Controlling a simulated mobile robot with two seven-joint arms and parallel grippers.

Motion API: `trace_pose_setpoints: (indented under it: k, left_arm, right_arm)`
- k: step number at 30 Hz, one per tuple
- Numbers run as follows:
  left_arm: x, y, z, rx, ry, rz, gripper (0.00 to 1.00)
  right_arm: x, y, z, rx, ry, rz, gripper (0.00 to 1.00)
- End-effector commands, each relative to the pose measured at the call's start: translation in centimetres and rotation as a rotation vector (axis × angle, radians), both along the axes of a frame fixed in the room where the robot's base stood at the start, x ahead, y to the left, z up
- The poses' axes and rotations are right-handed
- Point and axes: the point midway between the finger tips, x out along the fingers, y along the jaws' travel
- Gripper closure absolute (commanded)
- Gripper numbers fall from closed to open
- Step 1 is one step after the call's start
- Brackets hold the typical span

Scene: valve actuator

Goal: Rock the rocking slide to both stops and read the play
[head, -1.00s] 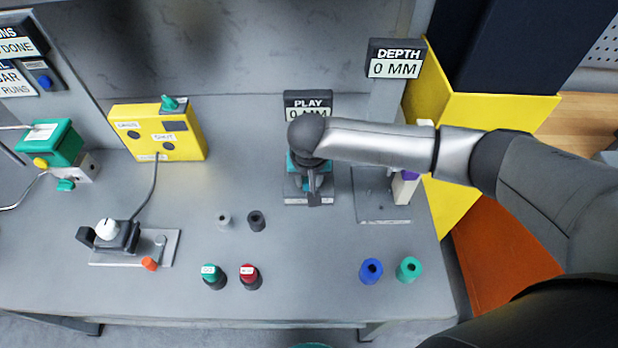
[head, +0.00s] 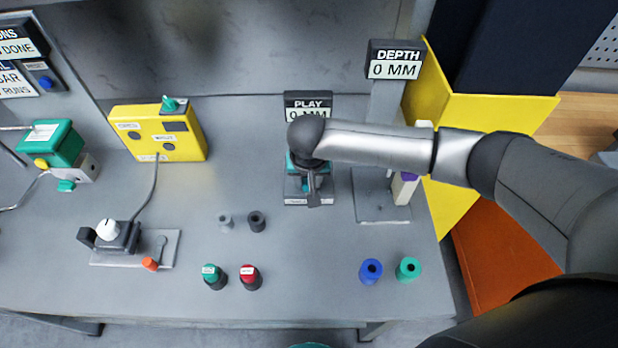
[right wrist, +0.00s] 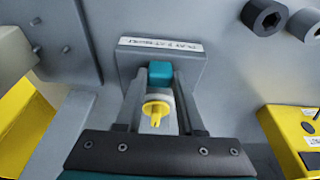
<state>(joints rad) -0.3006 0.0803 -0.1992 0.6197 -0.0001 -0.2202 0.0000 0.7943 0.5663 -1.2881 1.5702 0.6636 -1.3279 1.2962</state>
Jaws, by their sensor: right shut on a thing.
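The rocking slide shows as a teal block (right wrist: 160,73) on a grey labelled base (right wrist: 185,60) in the right wrist view. In the head view its teal part (head: 292,164) is mostly hidden under my right arm. My right gripper (right wrist: 158,82) has one finger on each side of the teal block and is shut on it. A yellow part with a pale collar (right wrist: 155,108) lies between the fingers, closer to the camera. The PLAY display (head: 308,103) behind the fixture reads 0 MM, partly covered by my arm. My left gripper is not in view.
A DEPTH display (head: 395,60) reads 0 MM on a post at right. A grey plate fixture (head: 378,212) stands close on the right. Blue and green rings (head: 371,270), a yellow box (head: 158,131) and red and green buttons (head: 249,273) share the bench.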

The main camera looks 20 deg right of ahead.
Motion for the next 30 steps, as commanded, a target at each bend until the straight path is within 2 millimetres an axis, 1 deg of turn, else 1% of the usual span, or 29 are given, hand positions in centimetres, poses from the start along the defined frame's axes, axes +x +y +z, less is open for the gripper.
trace_pose_setpoints:
  k: [17,30]
  left_arm:
    - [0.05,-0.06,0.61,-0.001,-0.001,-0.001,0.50]
    - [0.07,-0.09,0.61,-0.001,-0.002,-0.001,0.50]
  right_arm:
    - [0.03,0.27,0.02,0.002,0.001,0.001,1.00]
    - [0.06,0.39,-0.01,0.002,0.001,0.001,1.00]
